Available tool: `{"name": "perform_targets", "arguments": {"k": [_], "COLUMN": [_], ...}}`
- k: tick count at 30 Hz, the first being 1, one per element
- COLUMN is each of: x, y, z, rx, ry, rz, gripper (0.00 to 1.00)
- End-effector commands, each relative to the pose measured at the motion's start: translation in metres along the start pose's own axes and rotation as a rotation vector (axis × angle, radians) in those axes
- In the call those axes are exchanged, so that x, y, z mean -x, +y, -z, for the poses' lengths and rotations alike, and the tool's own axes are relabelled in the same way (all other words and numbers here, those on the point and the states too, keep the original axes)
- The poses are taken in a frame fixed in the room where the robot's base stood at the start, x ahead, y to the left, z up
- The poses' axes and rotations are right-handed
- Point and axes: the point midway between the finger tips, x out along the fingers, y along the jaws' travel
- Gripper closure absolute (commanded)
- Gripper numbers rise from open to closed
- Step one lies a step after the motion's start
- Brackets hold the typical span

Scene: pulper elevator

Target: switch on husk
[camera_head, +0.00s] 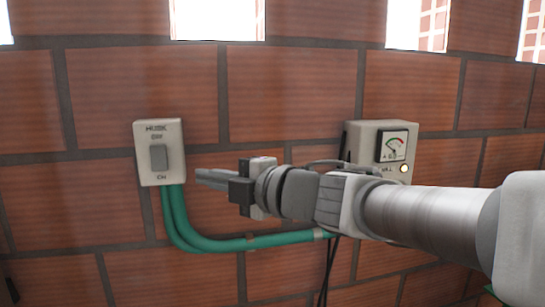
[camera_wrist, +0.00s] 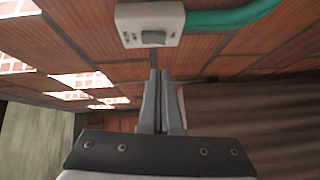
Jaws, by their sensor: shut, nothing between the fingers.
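The husk switch box (camera_head: 148,177) is a cream plate on the brick wall, marked HUSK, with OFF at the top and ON at the bottom. Its grey rocker (camera_head: 158,158) sits in the middle; I cannot tell which way it is tipped. My gripper (camera_head: 199,176) is shut and empty, its fingers pointing left toward the box, just right of its lower part and apart from it in the picture. In the wrist view the box (camera_wrist: 127,14) and rocker (camera_wrist: 153,38) show at the top, beyond the shut fingertips (camera_wrist: 161,72).
A green conduit (camera_head: 215,243) runs from under the box to the right along the wall. A meter box (camera_head: 362,143) with a dial and a pale round lamp (camera_head: 405,168) is on the wall behind my arm. Bright openings (camera_head: 217,18) line the upper wall.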

Motion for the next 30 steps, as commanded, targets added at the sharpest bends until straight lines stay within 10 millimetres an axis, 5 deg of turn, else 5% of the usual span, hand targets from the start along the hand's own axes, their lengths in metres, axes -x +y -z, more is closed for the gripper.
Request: {"name": "perform_targets", "arguments": {"k": [4,17,30], "x": [-0.005,-0.011,-0.091], "y": [-0.002,-0.003,-0.004], "z": [0.014,0.014,0.02], "rx": [0.035,0.035,0.033], "ry": [0.067,0.069,0.07], "rz": [0.016,0.018,0.018], "gripper": [1.0,1.0,1.0]}}
